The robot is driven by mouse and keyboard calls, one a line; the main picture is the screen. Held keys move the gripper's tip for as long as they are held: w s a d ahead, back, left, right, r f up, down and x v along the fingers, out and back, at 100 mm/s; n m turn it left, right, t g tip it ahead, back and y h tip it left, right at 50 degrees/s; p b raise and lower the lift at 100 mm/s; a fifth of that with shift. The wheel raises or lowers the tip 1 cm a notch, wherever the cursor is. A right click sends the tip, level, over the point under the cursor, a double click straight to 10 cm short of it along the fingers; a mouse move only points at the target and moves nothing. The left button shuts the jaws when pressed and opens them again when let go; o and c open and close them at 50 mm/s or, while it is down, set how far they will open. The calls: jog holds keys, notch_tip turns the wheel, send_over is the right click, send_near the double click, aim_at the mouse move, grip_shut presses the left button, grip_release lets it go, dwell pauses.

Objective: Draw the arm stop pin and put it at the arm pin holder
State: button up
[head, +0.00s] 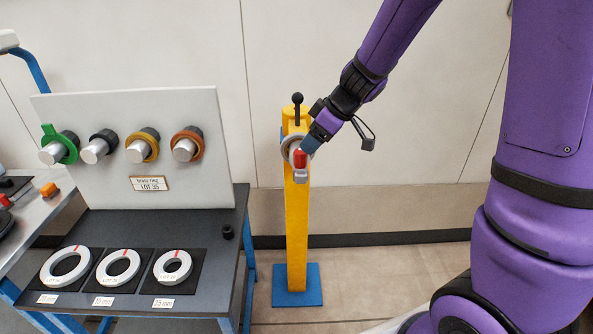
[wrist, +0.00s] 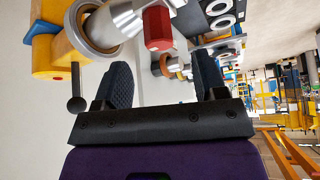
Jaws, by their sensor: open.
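A black ball-headed pin (head: 297,99) stands upright at the top of the yellow post (head: 296,225) and looks like the arm stop pin. In the wrist view its ball knob (wrist: 76,103) is outside my left-hand finger. My gripper (head: 313,128) is beside the upper post, open and empty; both fingers show in the wrist view (wrist: 163,80). A red hexagonal piece (head: 300,158) on a silver cylinder sticks out of the post and appears beyond the finger gap in the wrist view (wrist: 157,28). A small black cup (head: 228,232) on the table's right edge may be the arm pin holder.
The dark table (head: 215,215) at left carries several white rings and an upright panel (head: 185,100) with several collared silver pegs. The post stands on a blue base plate (head: 297,286). The floor right of the post is clear.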

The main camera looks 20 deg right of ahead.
aim_at(300, 151)
jog(key=shift+x, duration=3.3)
jog(key=c, duration=1)
jog(key=shift+c, duration=0.2)
jog(key=shift+r, duration=0.15)
notch_tip(300, 151, up, 10)
jog(key=shift+f, duration=0.1)
